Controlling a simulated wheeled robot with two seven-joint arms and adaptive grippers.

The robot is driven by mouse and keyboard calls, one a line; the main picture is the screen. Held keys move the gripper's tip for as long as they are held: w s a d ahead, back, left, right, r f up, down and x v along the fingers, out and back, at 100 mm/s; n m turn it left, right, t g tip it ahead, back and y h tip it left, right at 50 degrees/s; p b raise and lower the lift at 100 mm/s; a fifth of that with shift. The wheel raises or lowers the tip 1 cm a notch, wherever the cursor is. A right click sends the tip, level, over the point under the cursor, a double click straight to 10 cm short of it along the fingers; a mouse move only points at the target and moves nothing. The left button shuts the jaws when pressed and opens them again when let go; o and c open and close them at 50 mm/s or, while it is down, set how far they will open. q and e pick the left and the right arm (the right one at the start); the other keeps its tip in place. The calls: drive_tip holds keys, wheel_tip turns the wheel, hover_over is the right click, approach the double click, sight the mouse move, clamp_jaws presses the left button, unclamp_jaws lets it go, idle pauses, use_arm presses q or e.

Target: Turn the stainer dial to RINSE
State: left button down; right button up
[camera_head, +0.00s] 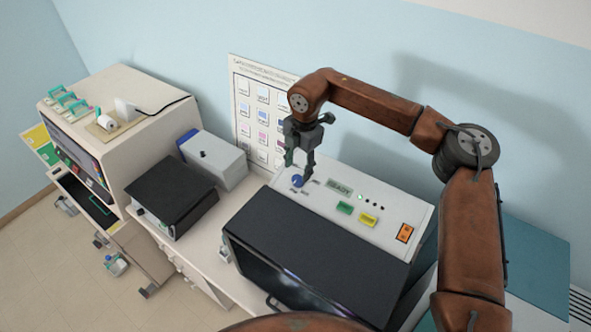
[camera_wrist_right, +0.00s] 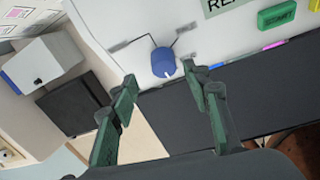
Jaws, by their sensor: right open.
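The stainer (camera_head: 400,215) has a white top panel and a dark front cover (camera_head: 310,255). Its blue dial (camera_head: 297,181) sits at the left end of the panel, with small labels around it that are too small to read. In the right wrist view the dial (camera_wrist_right: 163,62) shows a white pointer mark towards the lower right. My right gripper (camera_head: 300,170) is above the dial, fingers pointing down. In the wrist view its green fingers (camera_wrist_right: 160,100) are spread and empty, with the dial beyond their tips, apparently not touched. My left gripper is not in view.
A READY display (camera_head: 340,188), a green button (camera_head: 345,208), a yellow button (camera_head: 367,219) and an orange switch (camera_head: 404,233) sit right of the dial. A black box (camera_head: 172,190) and a grey box (camera_head: 215,160) stand to the left. A wall chart (camera_head: 245,100) hangs behind.

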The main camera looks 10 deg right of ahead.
sight(297, 179)
drive_tip(key=shift+s+f+p, duration=0.55)
drive_tip(key=shift+s+f, duration=0.2)
drive_tip(key=shift+f, duration=0.1)
drive_tip(key=shift+w+a+f, duration=0.1)
drive_tip(key=shift+w+f, duration=0.1)
drive_tip(key=shift+f, duration=0.3)
drive_tip(key=shift+w+a+f, duration=0.1)
drive_tip(key=shift+w+f, duration=0.05)
drive_tip(key=shift+f, duration=0.35)
drive_tip(key=shift+w+f, duration=0.45)
drive_tip(key=shift+w, duration=0.1)
drive_tip(key=shift+s+d+r, duration=0.1)
drive_tip(key=shift+s+r, duration=0.1)
drive_tip(key=shift+s, duration=0.35)
drive_tip(key=shift+c, duration=0.9)
drive_tip(key=shift+w+f, duration=0.1)
drive_tip(key=shift+w, duration=0.2)
drive_tip(key=c, duration=0.5)
drive_tip(key=shift+s, duration=0.1)
drive_tip(key=c, duration=0.3)
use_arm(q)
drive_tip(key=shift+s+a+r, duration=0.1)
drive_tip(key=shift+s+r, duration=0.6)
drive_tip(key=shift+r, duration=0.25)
use_arm(e)
drive_tip(key=shift+c, duration=0.9)
